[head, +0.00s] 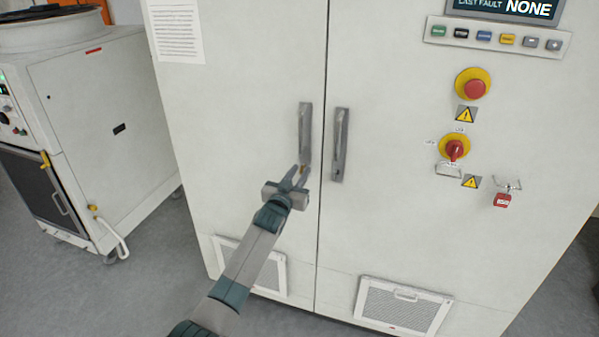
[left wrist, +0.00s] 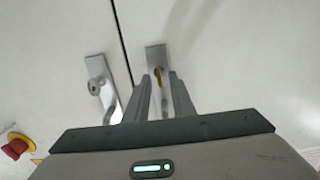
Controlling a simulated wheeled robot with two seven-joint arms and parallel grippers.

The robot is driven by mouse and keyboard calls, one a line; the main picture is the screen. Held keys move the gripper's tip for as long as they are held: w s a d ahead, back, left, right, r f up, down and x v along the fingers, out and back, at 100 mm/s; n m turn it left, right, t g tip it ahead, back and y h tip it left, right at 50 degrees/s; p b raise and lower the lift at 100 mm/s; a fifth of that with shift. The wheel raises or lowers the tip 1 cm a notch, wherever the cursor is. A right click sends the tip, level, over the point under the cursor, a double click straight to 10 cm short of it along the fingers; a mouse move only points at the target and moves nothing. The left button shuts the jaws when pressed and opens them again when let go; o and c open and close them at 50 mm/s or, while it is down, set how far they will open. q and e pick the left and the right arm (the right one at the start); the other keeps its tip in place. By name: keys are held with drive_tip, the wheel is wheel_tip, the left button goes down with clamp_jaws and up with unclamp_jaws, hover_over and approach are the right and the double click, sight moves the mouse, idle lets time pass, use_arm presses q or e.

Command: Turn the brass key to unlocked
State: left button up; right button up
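The brass key shows as a small yellow spot (head: 303,168) at the lower end of the left door's grey handle plate (head: 305,130). My right gripper is not in view.
The right door has a matching handle (head: 340,145) close by. A red emergency stop (head: 474,87), a red rotary switch (head: 454,150) and a red padlock (head: 502,200) are farther right. A grey machine (head: 110,130) stands at left on open floor.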

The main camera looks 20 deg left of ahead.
use_arm(q)
drive_tip(key=shift+w, duration=0.1)
clamp_jaws()
drive_tip(key=shift+m, duration=0.5)
drive_tip(key=m+b, duration=0.1)
drive_tip(key=m, duration=0.6)
drive_tip(key=shift+d, duration=0.15)
drive_tip(key=m+b, duration=0.1)
drive_tip(key=m, duration=0.4)
drive_tip(key=shift+f, duration=0.15)
drive_tip(key=m, duration=0.5)
drive_tip(key=shift+d+f, duration=0.1)
idle(0.3)
